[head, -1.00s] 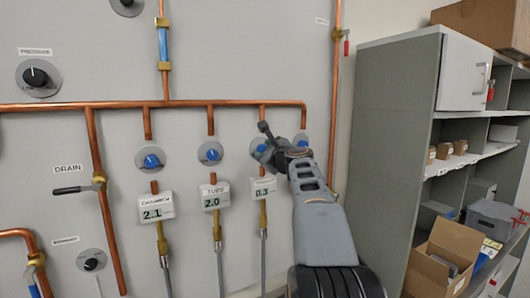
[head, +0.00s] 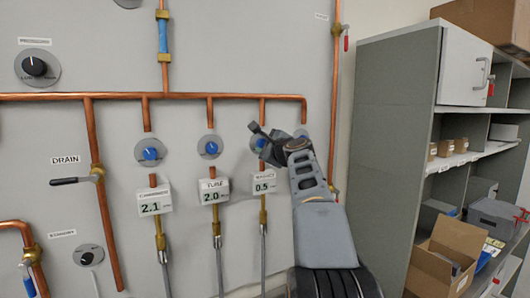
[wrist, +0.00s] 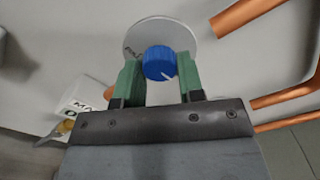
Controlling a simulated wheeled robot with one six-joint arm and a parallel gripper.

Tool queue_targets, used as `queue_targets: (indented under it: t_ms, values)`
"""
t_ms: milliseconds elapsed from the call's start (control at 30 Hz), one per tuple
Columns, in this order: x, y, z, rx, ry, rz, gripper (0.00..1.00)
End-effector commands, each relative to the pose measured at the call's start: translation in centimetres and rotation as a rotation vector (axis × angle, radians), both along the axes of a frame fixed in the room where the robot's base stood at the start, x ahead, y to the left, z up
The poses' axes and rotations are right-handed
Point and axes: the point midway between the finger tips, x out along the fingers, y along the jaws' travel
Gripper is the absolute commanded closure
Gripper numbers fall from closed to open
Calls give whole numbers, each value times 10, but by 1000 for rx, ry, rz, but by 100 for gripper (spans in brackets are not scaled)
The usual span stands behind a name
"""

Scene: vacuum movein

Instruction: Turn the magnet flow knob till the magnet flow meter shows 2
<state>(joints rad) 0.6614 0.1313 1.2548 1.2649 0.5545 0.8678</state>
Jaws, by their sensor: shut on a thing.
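The magnet flow knob (head: 257,142) is blue on a round grey dial plate, third in the row on the grey panel, and partly covered by my gripper in the head view. The magnet flow meter (head: 264,184) below it reads 0.5. My gripper (head: 268,145) is shut on the knob. In the wrist view, the green fingers (wrist: 160,75) lie on either side of the blue knob (wrist: 159,62), whose white mark points down and right. Part of the magnet meter (wrist: 83,97) shows at the left there.
Two more blue knobs (head: 150,152) (head: 210,147) stand to the left, with meters reading 2.1 (head: 154,202) and 2.0 (head: 214,192). Another dial (head: 302,133) is partly hidden behind my arm. Copper pipes (head: 200,97) run above. A grey shelf unit (head: 395,150) stands at the right.

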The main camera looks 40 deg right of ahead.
Motion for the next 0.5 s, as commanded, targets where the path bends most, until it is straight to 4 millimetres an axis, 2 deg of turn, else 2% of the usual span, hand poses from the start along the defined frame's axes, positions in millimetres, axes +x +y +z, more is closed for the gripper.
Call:
queue_targets:
  t_ms: [33,500]
  values:
    - [0,0,-4,-46,6,0,88]
    - [0,0,-3,-488,67,0,88]
